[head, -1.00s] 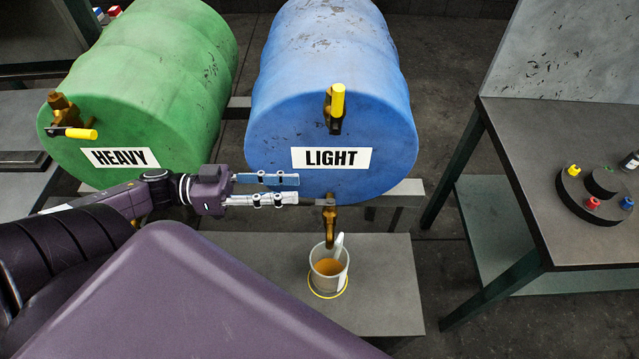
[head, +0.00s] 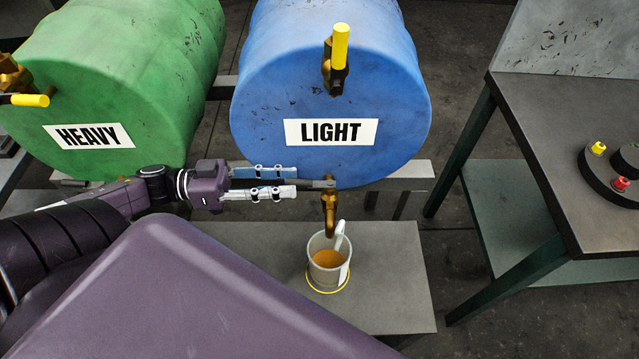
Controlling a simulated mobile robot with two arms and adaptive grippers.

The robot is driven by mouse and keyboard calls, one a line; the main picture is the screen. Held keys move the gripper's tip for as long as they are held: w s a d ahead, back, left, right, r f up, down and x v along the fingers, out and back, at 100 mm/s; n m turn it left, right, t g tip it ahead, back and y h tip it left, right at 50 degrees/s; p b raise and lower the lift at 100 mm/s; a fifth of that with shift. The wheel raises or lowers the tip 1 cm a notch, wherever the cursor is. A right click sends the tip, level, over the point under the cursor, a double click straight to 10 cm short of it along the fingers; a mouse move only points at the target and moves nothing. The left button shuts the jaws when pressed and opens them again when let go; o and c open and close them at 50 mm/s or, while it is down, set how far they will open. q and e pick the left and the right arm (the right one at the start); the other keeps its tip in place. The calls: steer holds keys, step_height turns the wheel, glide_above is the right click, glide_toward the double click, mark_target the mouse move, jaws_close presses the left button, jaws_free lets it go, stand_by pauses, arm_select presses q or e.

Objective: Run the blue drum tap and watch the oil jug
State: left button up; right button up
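The blue drum (head: 268,100) lies on its side with a LIGHT label on its end face. A brass valve with an upright yellow handle (head: 341,47) sits above the label. Below, a brass tap (head: 330,208) with a grey lever (head: 316,184) points down over the oil jug (head: 327,276). The jug is pale and open, with amber oil (head: 327,259) inside; no falling stream is clear to me. My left gripper (head: 297,181) is left of the tap, its two fingers apart, tips close to the lever's end. I cannot tell whether they touch it. My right gripper is not in view.
The jug stands in a yellow ring on a grey bench (head: 400,290). A green HEAVY drum (head: 150,90) lies at left, its yellow handle (head: 30,100) sideways. A table (head: 560,130) at right holds a round base with coloured knobs (head: 621,184).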

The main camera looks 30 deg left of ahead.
mark_target(316, 182)
arm_select(q)
steer(key=x, duration=0.7)
steer(key=shift+w+d+r+p, duration=0.1)
steer(key=shift+w+d+p, duration=0.15)
steer(key=shift+p, duration=0.1)
steer(key=shift+s, duration=0.1)
jaws_close()
